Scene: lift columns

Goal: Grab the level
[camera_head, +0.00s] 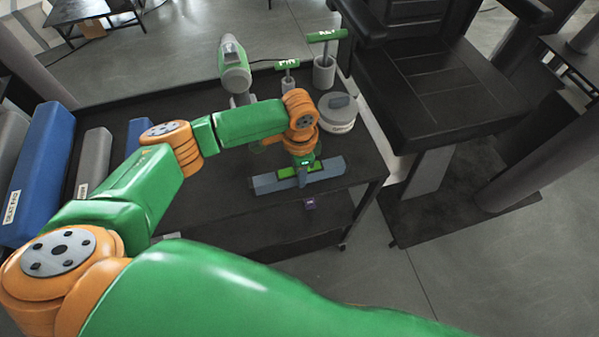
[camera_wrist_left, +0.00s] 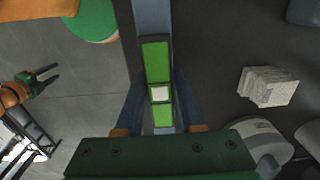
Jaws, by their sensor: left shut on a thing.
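The level is a grey-blue bar with bright green inserts (camera_head: 328,172), near the right front corner of the dark cart top in the head view. In the left wrist view the level (camera_wrist_left: 155,52) runs up the picture between the fingers, with a pale square in its green middle. My left gripper (camera_head: 302,168) comes down over the level's middle. In the left wrist view its fingers (camera_wrist_left: 157,98) stand on both sides of the bar, shut on it. My right gripper (camera_wrist_left: 44,76) shows small at the left of the wrist view, its two fingers apart and empty, away from the level.
On the dark cart (camera_head: 225,215) stand a green-grey drill-like tool (camera_head: 234,68), two green T-handled tools, one upright in a grey holder (camera_head: 324,72), and a round grey container (camera_head: 338,112). Blue and grey rolls (camera_head: 42,165) lie left. A black padded chair (camera_head: 440,85) stands right.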

